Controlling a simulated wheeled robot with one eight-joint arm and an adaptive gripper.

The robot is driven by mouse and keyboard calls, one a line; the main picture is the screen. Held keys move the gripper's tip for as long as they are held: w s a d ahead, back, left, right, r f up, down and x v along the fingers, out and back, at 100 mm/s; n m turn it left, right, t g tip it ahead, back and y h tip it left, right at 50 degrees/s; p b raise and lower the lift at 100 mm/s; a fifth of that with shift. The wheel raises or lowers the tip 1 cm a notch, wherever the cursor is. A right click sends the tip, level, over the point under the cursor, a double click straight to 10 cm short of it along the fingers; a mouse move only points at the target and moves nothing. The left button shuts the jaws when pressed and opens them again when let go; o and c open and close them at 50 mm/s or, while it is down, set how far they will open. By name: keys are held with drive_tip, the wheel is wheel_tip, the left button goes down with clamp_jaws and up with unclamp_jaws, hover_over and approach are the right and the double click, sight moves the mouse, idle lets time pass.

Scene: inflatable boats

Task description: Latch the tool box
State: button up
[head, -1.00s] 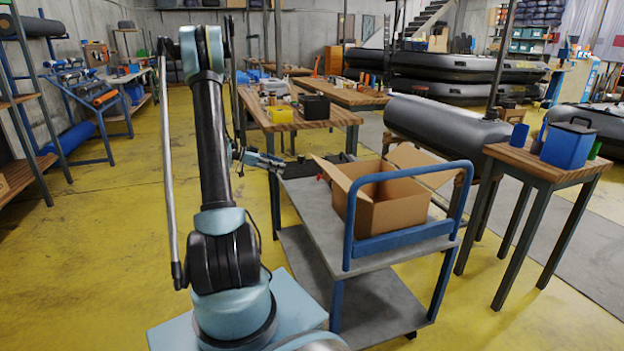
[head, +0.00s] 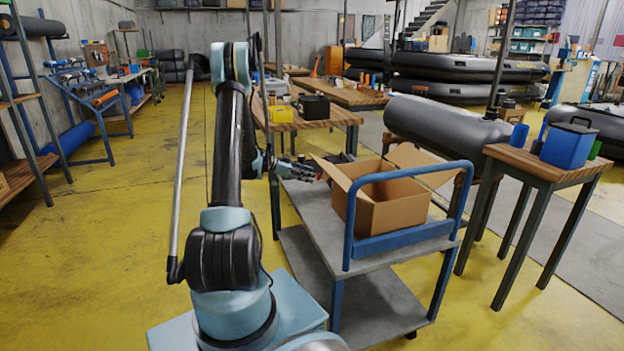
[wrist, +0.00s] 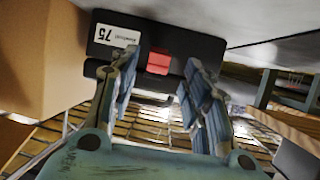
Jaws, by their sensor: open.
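The tool box (wrist: 150,42) is a black case with a white label reading 75 and a red latch (wrist: 158,62) on its front. It looks upside down in the wrist view. My gripper (wrist: 160,66) is open and empty, its two fingers spread on either side of the red latch. I cannot tell whether the fingertips touch the case, or whether the latch is fastened. In the head view my gripper (head: 312,172) is small over the far left part of the grey cart, and the tool box there is mostly hidden behind my gripper and the cardboard box.
An open cardboard box (head: 395,205) stands on the grey cart (head: 315,212), close beside the tool box. The cart's blue handle (head: 405,240) rises at its near end. A wooden bench (head: 285,124) with a black case (head: 313,106) stands behind. Yellow floor lies open at left.

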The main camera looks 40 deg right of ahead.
sight(318, 177)
drive_tip(key=shift+x, duration=1.7)
drive_tip(key=shift+c, duration=0.5)
clamp_jaws()
